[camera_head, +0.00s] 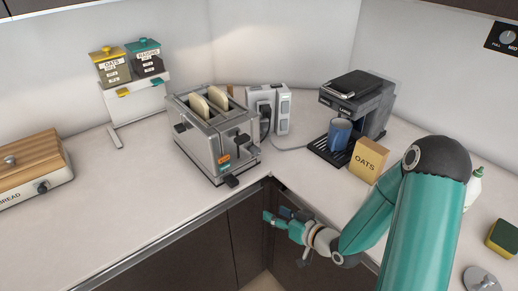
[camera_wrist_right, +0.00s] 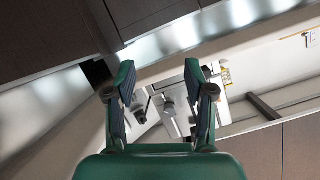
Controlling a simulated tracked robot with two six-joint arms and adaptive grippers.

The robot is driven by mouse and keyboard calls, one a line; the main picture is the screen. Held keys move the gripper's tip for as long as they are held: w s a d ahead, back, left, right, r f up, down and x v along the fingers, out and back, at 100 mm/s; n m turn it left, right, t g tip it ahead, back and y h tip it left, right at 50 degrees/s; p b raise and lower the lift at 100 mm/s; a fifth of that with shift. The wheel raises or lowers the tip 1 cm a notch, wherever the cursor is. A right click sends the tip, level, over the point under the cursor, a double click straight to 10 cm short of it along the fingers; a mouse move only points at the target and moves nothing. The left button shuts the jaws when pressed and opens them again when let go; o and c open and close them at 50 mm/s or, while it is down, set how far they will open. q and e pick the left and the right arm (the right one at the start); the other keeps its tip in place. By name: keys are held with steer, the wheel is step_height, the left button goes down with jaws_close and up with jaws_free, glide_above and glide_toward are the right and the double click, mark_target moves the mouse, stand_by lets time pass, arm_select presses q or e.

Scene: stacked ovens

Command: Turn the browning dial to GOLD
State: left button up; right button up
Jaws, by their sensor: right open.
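A silver toaster (camera_head: 203,150) with two bread slices (camera_head: 217,97) in its slots stands near the counter corner. Its front end carries dark controls (camera_head: 242,139), an orange label (camera_head: 223,158) and a dark piece low down (camera_head: 231,181). I cannot tell which control is the browning dial or read its setting. My right gripper (camera_head: 275,215) is open and empty, in front of the counter edge, to the right of and below the toaster's front, apart from it. In the right wrist view the open fingers (camera_wrist_right: 160,78) frame part of the toaster (camera_wrist_right: 170,108). My left gripper is not in view.
A bread bin (camera_head: 30,172) and a canister rack (camera_head: 136,100) are left. Counter between them is clear.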

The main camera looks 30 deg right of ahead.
steer(key=s+d+r+n+t, duration=0.1)
steer(key=s+d+r+t, duration=0.1)
steer(key=r, duration=0.4)
steer(key=s+d+r+t, duration=0.1)
steer(key=d+r+t, duration=0.15)
steer(key=r, duration=0.35)
steer(key=p, duration=0.6)
glide_toward(258, 153)
steer(key=w, duration=0.5)
steer(key=w+a, duration=0.1)
steer(key=w, duration=0.2)
steer(key=shift+r, duration=0.25)
steer(key=shift+w+a+f, duration=0.1)
steer(key=shift+w, duration=0.55)
steer(key=shift+c, duration=0.4)
